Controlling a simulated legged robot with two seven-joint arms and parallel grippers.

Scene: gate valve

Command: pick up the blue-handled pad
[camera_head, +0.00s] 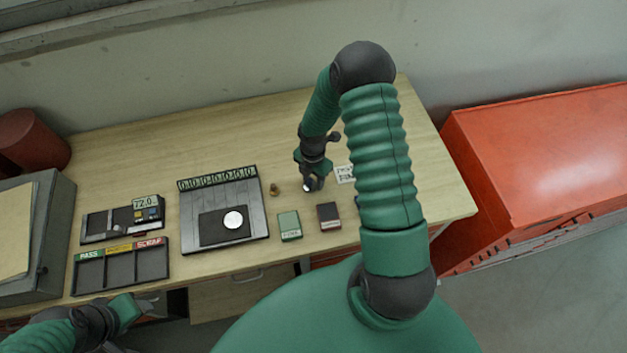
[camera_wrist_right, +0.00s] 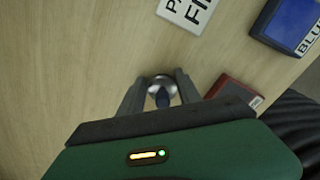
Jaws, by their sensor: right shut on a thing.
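The blue-handled pad (camera_wrist_right: 162,97) shows between my right fingers in the right wrist view, with a dark blue handle and a round silvery part. My right gripper (camera_wrist_right: 161,90) is shut on it. In the head view my right gripper (camera_head: 311,187) points down over the table, right of a small brass piece, with a pale bit at its tips. I cannot tell whether the pad touches the table. My left gripper (camera_head: 150,305) is low at the left, off the table's front edge, its fingers apart and empty.
A white label card (camera_head: 345,174) lies beside the right gripper. A green block (camera_head: 289,226), a dark red block (camera_head: 328,217) and a blue block (camera_wrist_right: 288,22) lie nearby. A black stand (camera_head: 188,220), a sorting tray (camera_head: 121,281) and a 72.0 display unit (camera_head: 147,201) are left.

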